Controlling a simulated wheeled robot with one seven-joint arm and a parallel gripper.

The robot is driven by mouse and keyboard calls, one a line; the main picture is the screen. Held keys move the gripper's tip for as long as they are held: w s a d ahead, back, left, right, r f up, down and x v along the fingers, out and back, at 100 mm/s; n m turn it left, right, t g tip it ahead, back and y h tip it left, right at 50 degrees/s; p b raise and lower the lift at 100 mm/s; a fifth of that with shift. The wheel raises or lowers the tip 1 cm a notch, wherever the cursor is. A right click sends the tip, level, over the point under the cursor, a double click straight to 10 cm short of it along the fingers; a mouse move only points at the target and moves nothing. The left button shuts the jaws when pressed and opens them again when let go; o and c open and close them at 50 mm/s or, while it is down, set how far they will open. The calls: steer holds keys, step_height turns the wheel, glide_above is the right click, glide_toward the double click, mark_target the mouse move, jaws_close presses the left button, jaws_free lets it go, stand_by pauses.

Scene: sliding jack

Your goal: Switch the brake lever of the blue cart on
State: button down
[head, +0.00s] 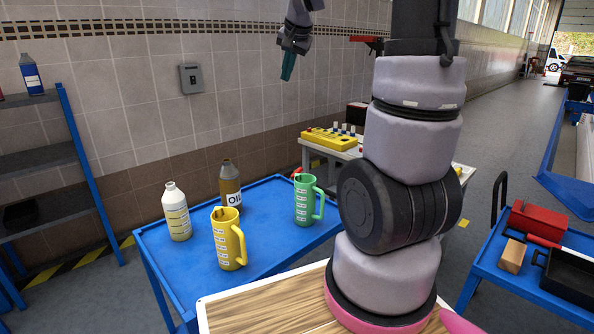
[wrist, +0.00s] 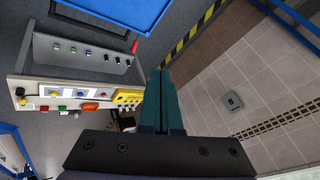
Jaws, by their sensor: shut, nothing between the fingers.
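The blue cart (head: 268,252) is a flat blue top on legs, in front of me left of my arm. Part of its top shows at the upper edge of the wrist view (wrist: 120,12). A small red part (head: 297,172) stands at its far right corner and also shows in the wrist view (wrist: 134,47). It may be the brake lever; its shape and position are too small to tell. My gripper (head: 288,76) is up near the tiled wall, above and apart from the cart. Its teal fingers (wrist: 160,74) are shut and empty.
On the cart stand a white bottle (head: 177,213), a brown oil bottle (head: 230,184), a yellow jug (head: 229,240) and a green jug (head: 304,202). A bench with a yellow box (head: 329,139) stands behind. Another blue trolley (head: 488,262) is at right. Air around my gripper is clear.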

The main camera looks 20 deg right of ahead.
steer(key=w+d+f+m+h, duration=0.1)
steer(key=w+d+f+m, duration=0.1)
steer(key=w+d+f, duration=0.7)
steer(key=w+d+f+m+h, duration=0.1)
steer(key=w+d+f, duration=0.1)
steer(key=w+f, duration=1.15)
steer(key=w+d+f, duration=0.2)
steer(key=f, duration=0.5)
steer(key=w+d+f+m, duration=0.1)
steer(key=d+f, duration=0.1)
steer(key=f, duration=0.5)
steer(key=shift+w+h, duration=0.3)
steer(key=shift+w, duration=0.1)
steer(key=shift+f, duration=0.15)
glide_toward(297, 172)
steer(key=x, duration=0.7)
steer(key=shift+w, duration=0.1)
